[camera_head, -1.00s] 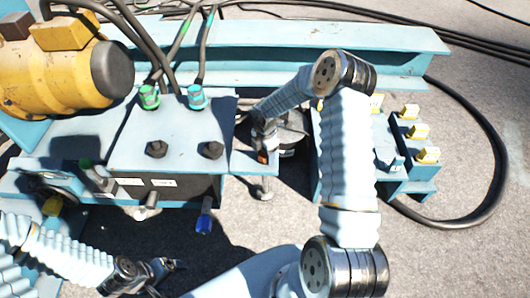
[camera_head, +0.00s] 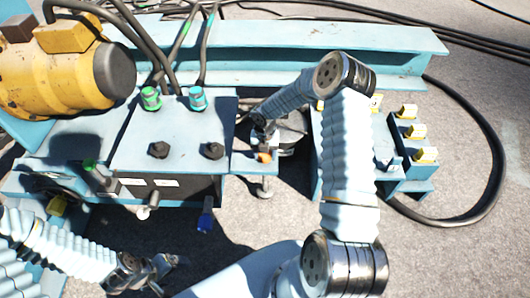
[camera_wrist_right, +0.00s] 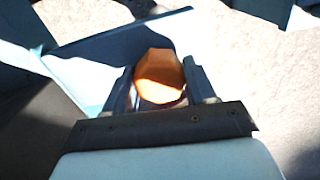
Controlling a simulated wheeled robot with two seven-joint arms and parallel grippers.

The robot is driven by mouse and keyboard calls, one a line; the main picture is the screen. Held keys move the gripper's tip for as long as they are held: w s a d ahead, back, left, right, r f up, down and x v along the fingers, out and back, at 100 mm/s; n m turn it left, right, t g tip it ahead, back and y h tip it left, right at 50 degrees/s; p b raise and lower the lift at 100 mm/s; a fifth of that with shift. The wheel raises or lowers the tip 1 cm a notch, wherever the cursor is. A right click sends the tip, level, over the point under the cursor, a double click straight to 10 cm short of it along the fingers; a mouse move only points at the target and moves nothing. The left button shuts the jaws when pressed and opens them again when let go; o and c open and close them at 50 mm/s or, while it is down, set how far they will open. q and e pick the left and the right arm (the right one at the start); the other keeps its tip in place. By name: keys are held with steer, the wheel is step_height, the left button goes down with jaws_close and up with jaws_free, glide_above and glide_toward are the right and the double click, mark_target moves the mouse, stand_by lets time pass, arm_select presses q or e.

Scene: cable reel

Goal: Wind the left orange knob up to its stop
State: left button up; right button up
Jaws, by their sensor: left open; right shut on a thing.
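The orange knob (camera_head: 264,157) sits on a small blue bracket at the right end of the blue box. My right gripper (camera_head: 264,142) reaches down onto it from behind. In the right wrist view the orange knob (camera_wrist_right: 159,80) is between the two fingers of my right gripper (camera_wrist_right: 160,88), which are shut on its sides. Its top is partly in shadow. How far it is turned cannot be told. My left gripper (camera_head: 168,272) is open and empty at the lower left, in front of the box and apart from it.
The blue box (camera_head: 180,130) carries two dark bolts and two green-capped cables. A yellow motor (camera_head: 70,75) stands at the upper left. A blue rack (camera_head: 405,170) with yellow-topped parts stands to the right, ringed by a black cable (camera_head: 500,170).

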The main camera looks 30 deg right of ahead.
steer(key=shift+n, duration=0.6)
steer(key=o, duration=1)
step_height(320, 180, up, 14)
steer(key=p, duration=0.1)
steer(key=shift+f, duration=0.15)
